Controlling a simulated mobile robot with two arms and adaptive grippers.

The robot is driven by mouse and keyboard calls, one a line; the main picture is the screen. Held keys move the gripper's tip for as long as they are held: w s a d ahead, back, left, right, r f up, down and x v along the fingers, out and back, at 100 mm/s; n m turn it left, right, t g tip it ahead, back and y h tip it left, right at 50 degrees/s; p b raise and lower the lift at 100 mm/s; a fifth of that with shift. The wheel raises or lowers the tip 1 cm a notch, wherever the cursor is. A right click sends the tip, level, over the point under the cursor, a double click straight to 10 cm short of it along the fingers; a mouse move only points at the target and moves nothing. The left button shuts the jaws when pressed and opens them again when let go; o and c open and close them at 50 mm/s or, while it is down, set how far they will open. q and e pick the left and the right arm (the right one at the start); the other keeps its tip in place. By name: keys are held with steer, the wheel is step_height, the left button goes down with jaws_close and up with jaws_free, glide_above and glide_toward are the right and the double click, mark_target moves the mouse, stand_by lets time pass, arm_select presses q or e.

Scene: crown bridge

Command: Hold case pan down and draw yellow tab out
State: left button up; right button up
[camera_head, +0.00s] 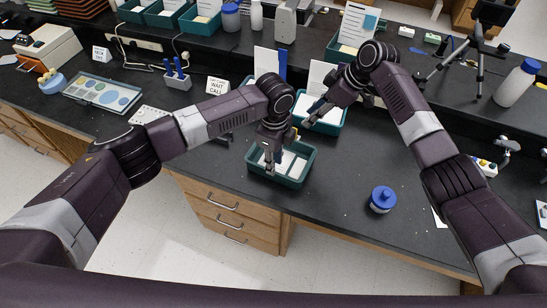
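A teal case pan (296,184) with white contents sits near the front edge of the bench. My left gripper (272,160) points down into this pan, over its left part. Whether its fingertips touch the pan or its contents, I cannot tell. A tiny yellow spot (297,136), perhaps the yellow tab, shows at the back of the front pan, below the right gripper. The finger gaps are too small to read on both grippers.
A blue-capped jar (382,199) stands on open bench to the right. A tripod (478,50) and a white bottle (517,83) stand at right.

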mark_target(274, 180)
arm_select(q)
step_height(274, 180, down, 6)
steer(key=shift+f, duration=0.25)
jaws_close()
stand_by(0.4)
